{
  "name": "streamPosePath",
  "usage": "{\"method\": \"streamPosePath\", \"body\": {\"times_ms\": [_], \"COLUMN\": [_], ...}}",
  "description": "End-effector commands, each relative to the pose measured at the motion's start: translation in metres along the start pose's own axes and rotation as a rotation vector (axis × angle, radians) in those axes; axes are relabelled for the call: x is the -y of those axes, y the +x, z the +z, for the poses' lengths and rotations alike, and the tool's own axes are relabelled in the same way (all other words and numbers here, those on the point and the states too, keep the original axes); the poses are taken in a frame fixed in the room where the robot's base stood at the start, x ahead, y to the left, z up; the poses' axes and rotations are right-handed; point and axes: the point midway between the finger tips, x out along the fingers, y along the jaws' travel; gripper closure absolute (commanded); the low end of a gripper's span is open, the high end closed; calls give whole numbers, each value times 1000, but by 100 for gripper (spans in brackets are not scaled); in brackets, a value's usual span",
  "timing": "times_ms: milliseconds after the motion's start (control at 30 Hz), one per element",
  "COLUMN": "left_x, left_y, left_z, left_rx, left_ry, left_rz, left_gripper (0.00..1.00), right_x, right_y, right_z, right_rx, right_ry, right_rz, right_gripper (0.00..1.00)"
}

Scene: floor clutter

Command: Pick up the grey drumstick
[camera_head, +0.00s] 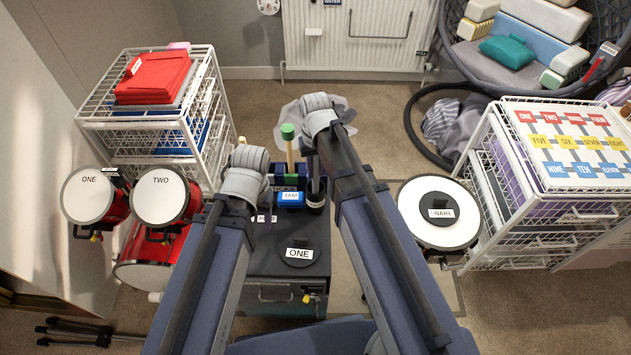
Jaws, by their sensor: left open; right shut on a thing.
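My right gripper (309,146) is above the far end of a dark cabinet. It is shut on a slim dark grey upright piece (316,178), which looks like the grey drumstick; the arm and wrist hide much of it. The piece's lower end is at a dark round holder with a pale band (316,202), and I cannot tell whether it is still inside. My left gripper (265,213) is open and empty, low over the cabinet's left side and partly hidden by its wrist. A stick with a green tip (288,132) stands upright between the two arms.
A dark disc labelled ONE (303,251) lies on the cabinet (262,262). Red drums (160,195) stand left, a snare drum (438,213) right. Wire racks (205,70) (478,150) flank the carpet.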

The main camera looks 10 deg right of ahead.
Motion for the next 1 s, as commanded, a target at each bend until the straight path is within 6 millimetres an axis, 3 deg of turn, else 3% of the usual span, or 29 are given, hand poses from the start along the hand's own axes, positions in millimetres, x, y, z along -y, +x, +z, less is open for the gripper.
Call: {"method": "streamPosePath", "body": {"times_ms": [133,733,1000], "left_x": [0,0,1], "left_y": [0,-1,-12], "left_z": [0,0,1], "left_rx": [0,0,0], "left_ry": [0,0,0], "left_rz": [0,0,0], "left_gripper": [40,40,40], "right_x": [0,0,0], "right_y": [0,-1,-12], "right_z": [0,0,0], "right_rx": [0,0,0], "right_ry": [0,0,0], "right_rz": [0,0,0], "right_gripper": [100,100,100]}}
